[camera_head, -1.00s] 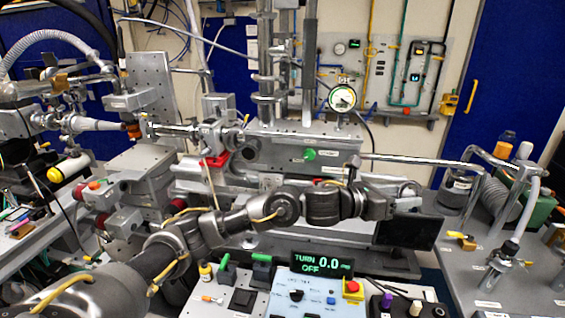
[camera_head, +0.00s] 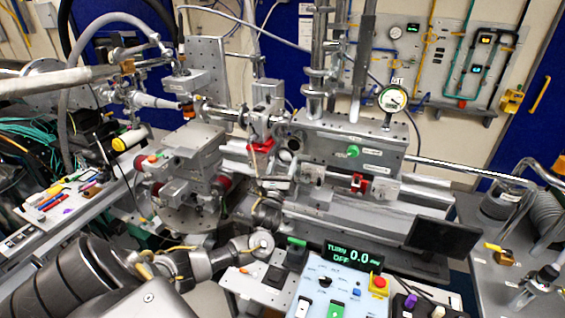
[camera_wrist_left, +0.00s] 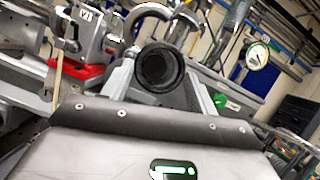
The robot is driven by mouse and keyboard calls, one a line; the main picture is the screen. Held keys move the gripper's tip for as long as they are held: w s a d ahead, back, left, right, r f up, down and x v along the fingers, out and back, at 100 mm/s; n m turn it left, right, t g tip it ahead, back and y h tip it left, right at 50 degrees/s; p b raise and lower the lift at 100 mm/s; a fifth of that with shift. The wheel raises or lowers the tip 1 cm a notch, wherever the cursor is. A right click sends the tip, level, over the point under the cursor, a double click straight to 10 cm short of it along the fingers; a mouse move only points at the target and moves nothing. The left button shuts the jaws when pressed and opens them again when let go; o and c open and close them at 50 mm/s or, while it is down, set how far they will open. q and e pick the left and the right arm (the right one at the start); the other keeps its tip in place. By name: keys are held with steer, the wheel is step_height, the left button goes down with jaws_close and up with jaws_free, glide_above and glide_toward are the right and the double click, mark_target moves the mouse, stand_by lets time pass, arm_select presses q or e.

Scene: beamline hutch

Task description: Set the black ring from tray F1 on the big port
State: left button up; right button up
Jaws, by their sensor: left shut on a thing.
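The black ring (camera_wrist_left: 158,67) shows in the left wrist view as a short dark cylinder, its round opening facing the camera. My left gripper (camera_wrist_left: 157,82) is shut on it, one pale finger on each side. In the head view my left arm reaches from the lower left toward the machine's front; the gripper (camera_head: 284,172) is small there and the ring cannot be made out clearly. A dark round opening (camera_head: 295,143) on the machine's front, right of a red bracket, looks like the big port. Whether the ring touches it cannot be told. Tray F1 cannot be identified. My right gripper is not in view.
A green knob (camera_head: 352,151) and a dial gauge (camera_head: 393,98) are on the machine to the right. The red bracket (camera_head: 260,147) is close on the left. A control box (camera_head: 335,290) and a dark monitor (camera_head: 442,237) stand in front.

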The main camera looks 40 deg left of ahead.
arm_select(q)
steer(key=shift+w+a+f+b, duration=0.2)
steer(key=shift+w+a+b, duration=0.15)
steer(key=shift+w+b, duration=0.5)
steer(key=shift+w+a+r+b, duration=0.1)
steer(key=shift+w+a+b, duration=0.2)
steer(key=shift+w+b, duration=0.5)
steer(key=shift+w+a+f+b, duration=0.1)
steer(key=shift+w+a+b, duration=0.15)
steer(key=shift+w+b, duration=0.5)
steer(key=shift+w+a+r+b, duration=0.1)
steer(key=shift+w+a+b, duration=0.2)
steer(key=shift+w+b, duration=0.5)
steer(key=shift+w, duration=0.35)
steer(key=o, duration=1)
